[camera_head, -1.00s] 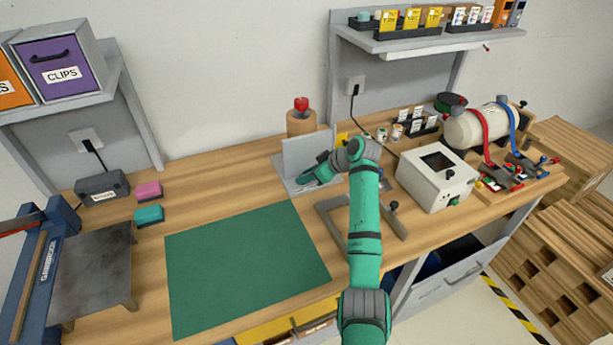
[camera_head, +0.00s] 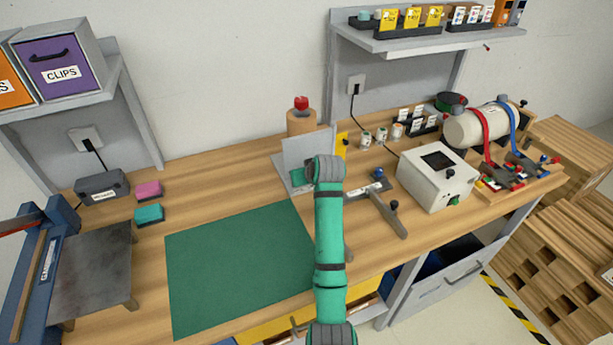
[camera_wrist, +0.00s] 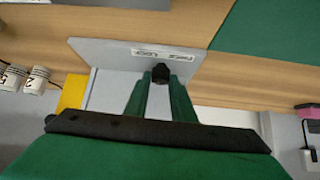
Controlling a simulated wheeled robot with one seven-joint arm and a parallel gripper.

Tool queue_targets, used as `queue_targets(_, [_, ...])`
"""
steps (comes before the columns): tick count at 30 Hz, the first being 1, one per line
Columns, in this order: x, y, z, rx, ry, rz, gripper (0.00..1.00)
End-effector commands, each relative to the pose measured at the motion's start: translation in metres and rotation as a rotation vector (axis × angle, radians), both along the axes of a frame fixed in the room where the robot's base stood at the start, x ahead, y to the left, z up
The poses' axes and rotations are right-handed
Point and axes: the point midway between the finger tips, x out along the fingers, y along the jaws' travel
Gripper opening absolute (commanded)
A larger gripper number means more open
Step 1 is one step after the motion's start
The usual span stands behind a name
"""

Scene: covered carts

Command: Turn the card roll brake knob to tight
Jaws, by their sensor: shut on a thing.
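A brown card roll (camera_head: 301,124) stands upright at the back of the bench, behind a grey fence plate (camera_head: 297,150). A red knob (camera_head: 301,104) sits on top of the roll; its setting cannot be read. My gripper (camera_wrist: 160,78) is in front of the fence plate, low and apart from the red knob. In the wrist view its two green fingers are shut on a small black knob (camera_wrist: 161,71) at the plate, beside a label that seems to read FENCE LOCK. In the head view my wrist mostly hides the gripper.
A green mat (camera_head: 235,250) lies in front of the plate. To the right are a grey bracket with a dark knob (camera_head: 394,204) and a white box (camera_head: 437,178). Small white pots (camera_head: 381,134) stand behind. A shelf (camera_head: 425,38) overhangs the back right.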

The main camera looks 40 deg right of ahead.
Motion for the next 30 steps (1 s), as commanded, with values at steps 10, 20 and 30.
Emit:
queue_targets(10, [0.0042, 0.0067, 0.0017, -0.002, -0.003, -0.325, 0.00])
queue_targets(20, [0.0056, 0.0069, 0.0016, 0.000, 0.000, -0.643, 0.00])
queue_targets(30, [0.0089, 0.0075, 0.0020, 0.000, 0.003, -0.969, 0.00])
